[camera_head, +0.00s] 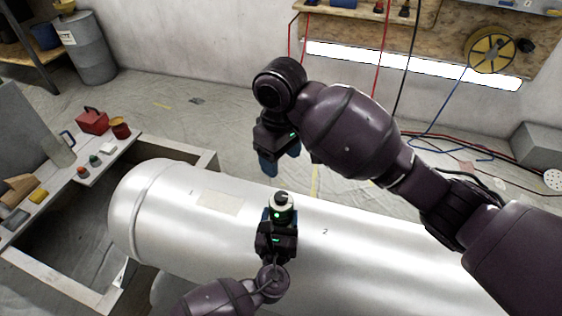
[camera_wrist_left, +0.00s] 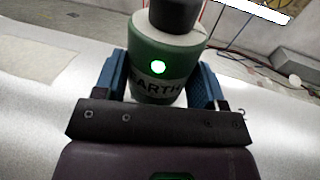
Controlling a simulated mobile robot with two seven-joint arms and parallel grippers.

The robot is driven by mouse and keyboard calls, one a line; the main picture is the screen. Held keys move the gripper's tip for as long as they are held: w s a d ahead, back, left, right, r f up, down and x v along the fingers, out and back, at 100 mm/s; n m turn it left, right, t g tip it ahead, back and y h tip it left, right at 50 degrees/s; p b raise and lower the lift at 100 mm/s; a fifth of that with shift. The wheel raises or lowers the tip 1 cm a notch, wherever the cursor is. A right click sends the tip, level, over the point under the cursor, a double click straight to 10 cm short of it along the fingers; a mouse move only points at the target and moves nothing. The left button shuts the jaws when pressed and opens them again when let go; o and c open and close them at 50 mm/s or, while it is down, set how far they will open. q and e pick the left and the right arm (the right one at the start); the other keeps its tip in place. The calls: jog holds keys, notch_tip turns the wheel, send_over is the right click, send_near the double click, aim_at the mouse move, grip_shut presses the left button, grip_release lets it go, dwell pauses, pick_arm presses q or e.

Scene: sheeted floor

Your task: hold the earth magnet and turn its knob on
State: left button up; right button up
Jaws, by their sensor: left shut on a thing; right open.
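The earth magnet (camera_head: 283,205) is a small upright cylinder, white on top with a dark knob, standing at the top of the large silvery tank. In the left wrist view the magnet (camera_wrist_left: 165,52) shows a green body, a lit green light and the label "EARTH". Its dark knob (camera_wrist_left: 174,14) is cut off by the picture's top edge. My left gripper (camera_head: 278,218) is shut on the magnet, with a blue finger on each side of the body. My right gripper (camera_head: 281,158) is open and empty, beyond and above the magnet, its blue fingers pointing down.
The silvery tank (camera_head: 375,255) fills the lower middle. A bench (camera_head: 110,150) at left bears a red toolbox (camera_head: 92,121), a jug and small items. A grey barrel (camera_head: 88,48) stands at the back left. Cables hang from the wooden wall board (camera_head: 440,40).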

pick_arm(q)
jog(key=o, duration=1.2)
jog(key=shift+s, duration=0.1)
